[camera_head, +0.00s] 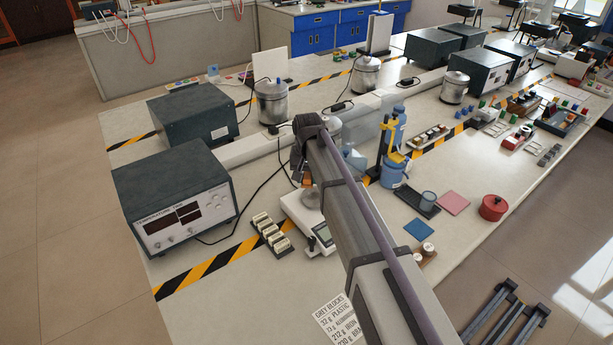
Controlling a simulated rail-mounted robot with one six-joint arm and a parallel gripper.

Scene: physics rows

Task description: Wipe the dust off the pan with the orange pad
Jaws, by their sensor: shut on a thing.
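A white balance (297,209) stands on the bench left of my arm, with a dark display at its front. Its round grey pan (313,200) shows only in part beside my arm. My gripper (305,178) points down over the back of the balance, close above the pan, and is partly hidden by my arm. It is shut on the orange pad (307,183), of which only a small orange patch shows. I cannot tell whether the pad touches the pan. Any dust on the pan is too small to make out.
A rack of pale blocks (271,233) stands left of the balance, and a temperature unit (175,200) farther left. Right of my arm are a blue and yellow bottle stand (393,150), a blue mat (419,229), a pink mat (453,203) and a red container (493,207).

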